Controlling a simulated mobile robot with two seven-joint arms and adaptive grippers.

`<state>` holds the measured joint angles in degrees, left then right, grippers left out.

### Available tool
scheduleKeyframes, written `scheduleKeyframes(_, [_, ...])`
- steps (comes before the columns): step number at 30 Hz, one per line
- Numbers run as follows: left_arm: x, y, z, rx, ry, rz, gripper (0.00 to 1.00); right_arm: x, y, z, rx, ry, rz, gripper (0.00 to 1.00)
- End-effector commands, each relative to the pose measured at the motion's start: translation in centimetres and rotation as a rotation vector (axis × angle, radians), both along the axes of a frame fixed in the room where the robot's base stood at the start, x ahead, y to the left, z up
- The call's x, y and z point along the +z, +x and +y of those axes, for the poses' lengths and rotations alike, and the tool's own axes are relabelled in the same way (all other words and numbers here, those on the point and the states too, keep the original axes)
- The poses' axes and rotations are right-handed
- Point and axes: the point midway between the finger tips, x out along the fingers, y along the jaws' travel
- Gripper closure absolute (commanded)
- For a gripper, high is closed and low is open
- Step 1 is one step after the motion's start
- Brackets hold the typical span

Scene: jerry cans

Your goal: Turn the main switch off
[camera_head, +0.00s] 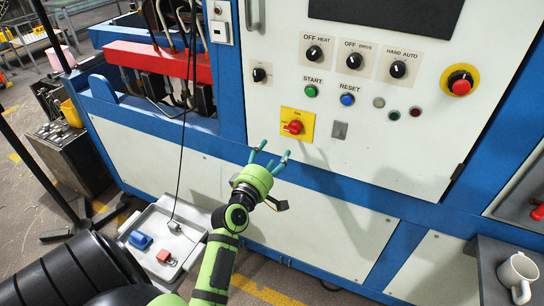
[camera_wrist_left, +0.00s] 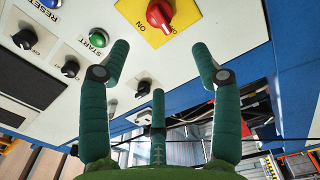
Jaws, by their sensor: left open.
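The main switch is a red rotary knob (camera_head: 293,127) on a yellow plate (camera_head: 309,121) on the white machine panel. It also shows at the top of the left wrist view, where the red knob (camera_wrist_left: 159,14) sits on the yellow plate with an ON label in sight. My left gripper (camera_head: 272,150) is open and empty, below and slightly left of the switch in the head view, apart from it. In the left wrist view its green fingers (camera_wrist_left: 160,50) are spread, with the knob beyond the tips and between them. My right gripper is not in view.
The green START button (camera_head: 310,91), blue RESET button (camera_head: 347,100) and several black selector knobs sit above the switch. A red emergency stop (camera_head: 460,83) is at the right.

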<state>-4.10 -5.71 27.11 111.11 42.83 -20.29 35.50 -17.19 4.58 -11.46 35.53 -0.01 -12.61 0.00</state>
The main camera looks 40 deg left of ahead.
Motion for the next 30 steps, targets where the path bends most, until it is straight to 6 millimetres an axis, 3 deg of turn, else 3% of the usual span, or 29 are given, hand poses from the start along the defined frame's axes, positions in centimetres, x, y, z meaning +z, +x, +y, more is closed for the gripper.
scheduleKeyframes(5, [-0.1, 0.2, 0.0, -0.001, 0.023, 0.005, 0.36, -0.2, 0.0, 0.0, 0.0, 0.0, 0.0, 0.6])
scheduleKeyframes(7, [-0.2, 0.8, 0.0, -0.005, 0.115, 0.026, 0.36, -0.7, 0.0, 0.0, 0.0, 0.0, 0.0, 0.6])
scheduleKeyframes(15, [-0.5, 4.8, 0.4, -0.009, 0.889, 0.215, 0.36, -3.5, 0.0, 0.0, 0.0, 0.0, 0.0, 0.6])
scheduleKeyframes(19, [-0.2, 6.0, 0.7, -0.003, 1.147, 0.282, 0.36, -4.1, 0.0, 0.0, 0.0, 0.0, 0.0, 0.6])
scheduleKeyframes(23, [0.0, 6.7, 1.0, -0.001, 1.238, 0.308, 0.36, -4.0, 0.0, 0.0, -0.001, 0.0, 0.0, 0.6])
scheduleKeyframes(30, [0.3, 9.7, 1.7, -0.001, 1.239, 0.309, 0.36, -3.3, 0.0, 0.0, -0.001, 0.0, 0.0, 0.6])
